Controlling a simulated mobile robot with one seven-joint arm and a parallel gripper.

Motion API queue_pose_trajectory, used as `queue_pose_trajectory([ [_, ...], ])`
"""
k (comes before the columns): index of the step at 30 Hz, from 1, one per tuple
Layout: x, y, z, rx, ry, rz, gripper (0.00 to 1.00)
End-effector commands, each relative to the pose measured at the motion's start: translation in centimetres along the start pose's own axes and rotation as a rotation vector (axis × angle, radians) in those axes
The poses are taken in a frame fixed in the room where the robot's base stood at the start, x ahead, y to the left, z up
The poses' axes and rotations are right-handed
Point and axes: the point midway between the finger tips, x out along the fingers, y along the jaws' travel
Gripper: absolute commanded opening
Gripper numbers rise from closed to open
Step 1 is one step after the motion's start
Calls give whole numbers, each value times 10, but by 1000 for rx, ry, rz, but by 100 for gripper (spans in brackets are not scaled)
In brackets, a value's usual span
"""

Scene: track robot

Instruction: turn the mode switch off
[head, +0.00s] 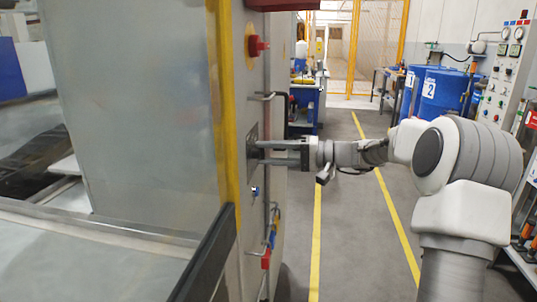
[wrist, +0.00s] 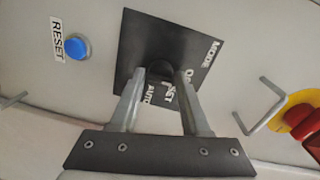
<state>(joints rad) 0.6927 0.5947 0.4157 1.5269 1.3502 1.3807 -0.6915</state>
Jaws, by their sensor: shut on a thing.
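The mode switch is a dark round knob (wrist: 159,72) on a black square plate (wrist: 135,55) with white lettering. I can read MODE, SET and AUTO; another word is mostly hidden. In the head view the plate (head: 252,136) sits on the side of the grey machine cabinet. My gripper (wrist: 160,76) has a fingertip on each side of the knob and is shut on it. In the head view my gripper (head: 259,153) reaches the plate from the right, its fingers level. I cannot tell which label the knob points to.
A blue RESET button (wrist: 76,47) is beside the plate. A red emergency stop (head: 257,46) and a metal handle (wrist: 262,106) are on the other side. A yellow post (head: 226,110) edges the cabinet. Blue drums (head: 443,92) stand at the right; the aisle floor (head: 345,240) is clear.

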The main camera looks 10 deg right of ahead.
Motion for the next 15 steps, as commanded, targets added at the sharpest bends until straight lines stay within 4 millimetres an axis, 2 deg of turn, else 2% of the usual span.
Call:
queue_pose_trajectory([
  [1,-1,-4,-2,-5,5,-4,0],
  [2,-1,-4,-2,-5,5,-4,52],
  [5,-1,-3,-2,-4,4,-3,70],
  [15,-2,-1,-1,-1,2,-1,70],
])
